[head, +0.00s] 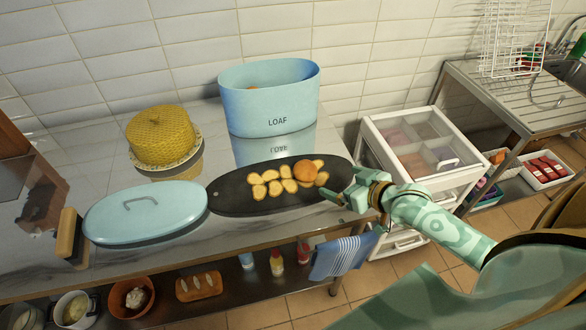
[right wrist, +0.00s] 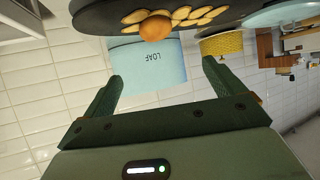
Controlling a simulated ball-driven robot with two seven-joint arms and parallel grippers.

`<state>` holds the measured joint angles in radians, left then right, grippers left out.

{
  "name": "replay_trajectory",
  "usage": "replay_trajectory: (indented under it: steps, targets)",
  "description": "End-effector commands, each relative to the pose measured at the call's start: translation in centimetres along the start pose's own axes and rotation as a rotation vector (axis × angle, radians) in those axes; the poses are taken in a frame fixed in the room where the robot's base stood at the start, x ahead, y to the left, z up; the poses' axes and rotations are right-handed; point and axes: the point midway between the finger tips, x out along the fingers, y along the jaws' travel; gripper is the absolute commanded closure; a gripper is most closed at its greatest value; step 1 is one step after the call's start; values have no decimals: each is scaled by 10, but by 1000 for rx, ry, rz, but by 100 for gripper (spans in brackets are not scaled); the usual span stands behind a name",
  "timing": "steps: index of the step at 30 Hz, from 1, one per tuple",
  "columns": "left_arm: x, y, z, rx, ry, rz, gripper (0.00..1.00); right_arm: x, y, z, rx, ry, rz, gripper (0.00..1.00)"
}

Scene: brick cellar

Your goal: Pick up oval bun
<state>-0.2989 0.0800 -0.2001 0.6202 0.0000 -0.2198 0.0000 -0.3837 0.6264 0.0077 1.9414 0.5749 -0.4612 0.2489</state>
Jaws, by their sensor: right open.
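A small orange-brown bun (head: 305,171) lies on the right part of a long dark board (head: 230,193), among several flat yellow slices (head: 272,186). It looks round to slightly oval. It also shows at the top of the right wrist view (right wrist: 155,28), where the scene appears upside down. My right gripper (head: 342,186) is at the board's right end, just right of the bun and apart from it. Its fingers (right wrist: 162,72) are open with nothing between them. My left gripper is not in view.
A blue LOAF bin (head: 270,105) stands behind the board, with something orange-brown partly visible inside. A yellow woven dome (head: 162,136) stands back left. A pale blue oval lid (head: 146,211) lies left of the board. A white drawer unit (head: 425,160) stands right of the table.

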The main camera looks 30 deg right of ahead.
Motion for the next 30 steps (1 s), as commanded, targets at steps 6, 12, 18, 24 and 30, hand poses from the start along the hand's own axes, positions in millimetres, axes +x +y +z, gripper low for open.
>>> replay_trajectory:
  steps: [6,12,18,24,30]
  targets:
    - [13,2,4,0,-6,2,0,20,1,9,1,-1,2,6]
    - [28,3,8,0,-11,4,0,70,1,10,1,-1,2,6]
    - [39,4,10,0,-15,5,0,107,1,11,1,-3,1,6]
    - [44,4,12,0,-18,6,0,123,2,12,0,-3,1,6]
    - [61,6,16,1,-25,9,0,156,6,21,1,-3,2,6]
